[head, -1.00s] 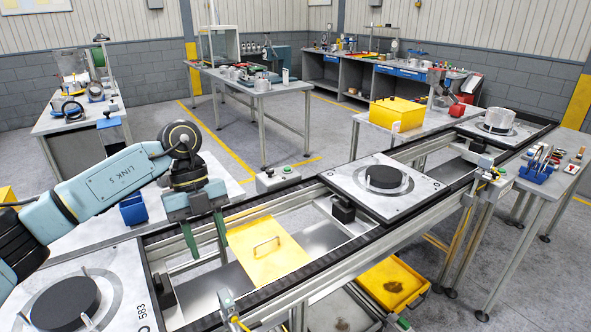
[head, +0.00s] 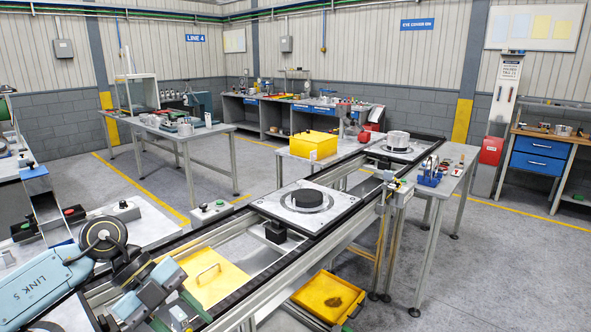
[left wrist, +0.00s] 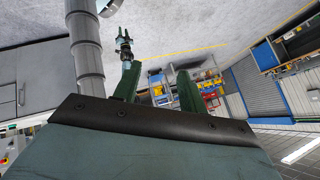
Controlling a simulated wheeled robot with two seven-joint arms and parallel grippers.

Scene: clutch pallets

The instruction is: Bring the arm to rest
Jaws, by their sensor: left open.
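My left arm comes in at the lower left of the head view. Its gripper (head: 173,315) is open, with green fingers over the near part of the conveyor, in front of the yellow plate with a handle (head: 212,279). No object shows between the fingers. In the left wrist view the two green fingers (left wrist: 158,88) stand apart with nothing between them, and floor and distant shelving show beyond. My right gripper is not seen in the head view.
A pallet with a dark disc (head: 306,213) sits mid-conveyor; another with a metal part (head: 398,147) is at the far end. A yellow box (head: 313,146), blue tool holder (head: 430,178) and yellow bin (head: 327,297) stand near the line. Open floor lies at right.

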